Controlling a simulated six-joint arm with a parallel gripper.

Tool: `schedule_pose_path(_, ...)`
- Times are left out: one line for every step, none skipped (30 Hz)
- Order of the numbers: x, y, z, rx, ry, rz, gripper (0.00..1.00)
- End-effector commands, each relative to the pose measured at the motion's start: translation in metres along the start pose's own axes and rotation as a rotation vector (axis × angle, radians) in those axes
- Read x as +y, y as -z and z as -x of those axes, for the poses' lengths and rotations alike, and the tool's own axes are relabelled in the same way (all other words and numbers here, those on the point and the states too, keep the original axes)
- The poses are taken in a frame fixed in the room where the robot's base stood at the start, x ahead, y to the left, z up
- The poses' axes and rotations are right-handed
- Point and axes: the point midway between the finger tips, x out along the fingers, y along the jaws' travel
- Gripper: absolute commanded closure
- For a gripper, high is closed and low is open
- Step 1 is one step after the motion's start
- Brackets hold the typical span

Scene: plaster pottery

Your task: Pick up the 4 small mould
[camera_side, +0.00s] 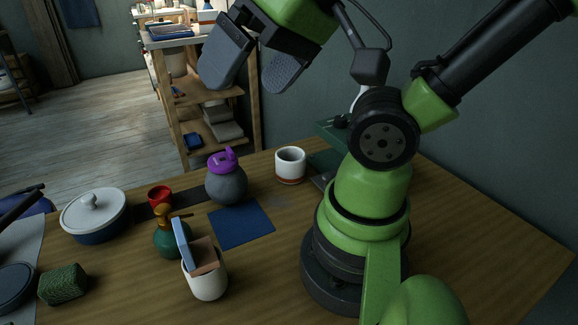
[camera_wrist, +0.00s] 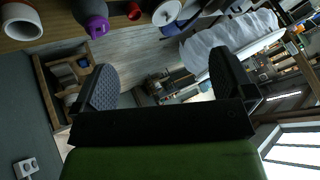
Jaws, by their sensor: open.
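My gripper (camera_side: 245,86) is open and empty, high above the table at the back. Its two dark ridged fingers also show in the wrist view (camera_wrist: 162,62), wide apart with nothing between them. I cannot tell which thing is the small mould. A white cup (camera_side: 207,284) at the front holds a blue block (camera_side: 181,243) and a tan block (camera_side: 204,257). A white mug with a reddish base (camera_side: 290,167) stands upright at the back; it also shows in the wrist view (camera_wrist: 22,20). A red cup (camera_side: 159,195) stands farther left.
A grey round pot with a purple top (camera_side: 227,186) stands behind a blue mat (camera_side: 241,224). A green bottle (camera_side: 172,240), a lidded pot (camera_side: 94,218) and a green textured block (camera_side: 62,284) stand left. A wooden shelf (camera_side: 172,118) stands beyond the table. The right tabletop is clear.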

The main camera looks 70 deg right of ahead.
Motion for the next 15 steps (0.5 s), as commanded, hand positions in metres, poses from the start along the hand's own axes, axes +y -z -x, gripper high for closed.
schedule_pose_path(0.0, 0.0, 0.0, 0.0, 0.0, 0.0, 0.0)
schedule_pose_path(0.0, 0.0, 0.0, 0.0, 0.0, 0.0, 0.0)
schedule_pose_path(0.0, 0.0, 0.0, 0.0, 0.0, 0.0, 0.0)
schedule_pose_path(0.0, 0.0, 0.0, 0.0, 0.0, 0.0, 0.0)
schedule_pose_path(0.0, 0.0, 0.0, 0.0, 0.0, 0.0, 0.0)
schedule_pose_path(0.0, 0.0, 0.0, 0.0, 0.0, 0.0, 0.0)
schedule_pose_path(0.0, 0.0, 0.0, 0.0, 0.0, 0.0, 0.0)
schedule_pose_path(0.0, 0.0, 0.0, 0.0, 0.0, 0.0, 0.0)
schedule_pose_path(0.0, 0.0, 0.0, 0.0, 0.0, 0.0, 0.0)
schedule_pose_path(0.0, 0.0, 0.0, 0.0, 0.0, 0.0, 0.0)
schedule_pose_path(0.0, 0.0, 0.0, 0.0, 0.0, 0.0, 0.0)
schedule_pose_path(0.0003, 0.0006, -0.0004, -0.001, -0.003, 0.001, 0.0)
schedule_pose_path(0.0011, 0.0017, -0.0011, -0.002, -0.008, 0.003, 0.0)
schedule_pose_path(0.0023, 0.0035, -0.0024, -0.004, -0.016, 0.007, 0.0)
schedule_pose_path(0.0048, 0.0073, -0.0051, -0.01, -0.034, 0.014, 0.0)
